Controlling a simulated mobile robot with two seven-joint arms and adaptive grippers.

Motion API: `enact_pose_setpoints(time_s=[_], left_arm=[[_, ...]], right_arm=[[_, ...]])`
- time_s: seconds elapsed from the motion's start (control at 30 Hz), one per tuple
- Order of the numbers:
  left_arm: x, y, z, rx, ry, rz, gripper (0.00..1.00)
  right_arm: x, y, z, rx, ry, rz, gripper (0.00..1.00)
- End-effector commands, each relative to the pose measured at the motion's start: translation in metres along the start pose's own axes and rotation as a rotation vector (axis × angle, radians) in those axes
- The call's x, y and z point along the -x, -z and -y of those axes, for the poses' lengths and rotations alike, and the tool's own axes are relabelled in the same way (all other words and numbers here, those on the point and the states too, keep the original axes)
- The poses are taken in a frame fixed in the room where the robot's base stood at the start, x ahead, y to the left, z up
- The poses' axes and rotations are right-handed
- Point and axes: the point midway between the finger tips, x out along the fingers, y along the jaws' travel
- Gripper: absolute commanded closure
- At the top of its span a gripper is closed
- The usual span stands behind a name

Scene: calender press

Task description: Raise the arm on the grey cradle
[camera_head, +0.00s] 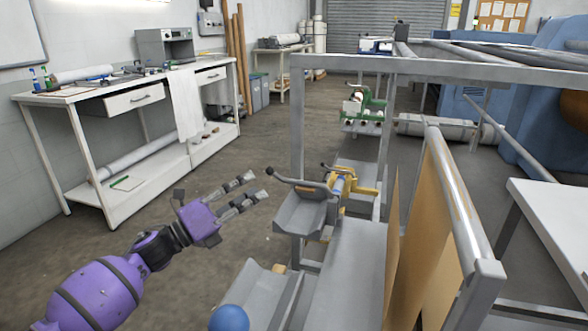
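The grey cradle (300,217) is a trough fixed on the metal frame near the middle of the view. Its grey arm (298,184) lies low across the top of the trough, with a dark rounded end at the left. My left gripper (257,186) comes in from the left. Its two dark fingers are apart and empty, pointing right toward the arm's left end. A gap appears between the fingertips and the arm in the picture. My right gripper is not in view.
A yellow cradle (361,188) sits just behind the grey one, and a green cradle (366,107) farther back. A frame post (297,120) rises beside the grey cradle. Brown sheets (437,235) stand to the right. A white workbench (75,94) lines the left wall; floor between is clear.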

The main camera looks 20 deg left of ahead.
Motion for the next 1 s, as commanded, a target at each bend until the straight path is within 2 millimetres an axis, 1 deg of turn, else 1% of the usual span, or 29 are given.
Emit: enact_pose_setpoints(time_s=[0.17,0.27,0.4,0.6,0.77,0.97,1.0], left_arm=[[-0.008,-0.003,0.002,-0.01,0.005,-0.001,0.71],[-0.022,-0.003,0.003,-0.01,0.007,0.0,0.71],[-0.046,-0.003,0.003,-0.009,0.007,0.0,0.71],[-0.071,-0.003,0.002,-0.008,0.005,0.0,0.71],[-0.079,-0.003,0.002,-0.008,0.003,0.0,0.71],[-0.079,-0.002,0.002,-0.007,0.003,0.0,0.71],[-0.079,-0.002,0.002,-0.007,0.003,0.0,0.72]], right_arm=[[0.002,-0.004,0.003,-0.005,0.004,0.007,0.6],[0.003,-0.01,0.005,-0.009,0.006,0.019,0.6],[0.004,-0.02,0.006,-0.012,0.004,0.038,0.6],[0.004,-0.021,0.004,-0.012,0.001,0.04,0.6],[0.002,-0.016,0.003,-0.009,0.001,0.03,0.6],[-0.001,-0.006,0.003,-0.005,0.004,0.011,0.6],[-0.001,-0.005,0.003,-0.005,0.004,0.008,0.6]])
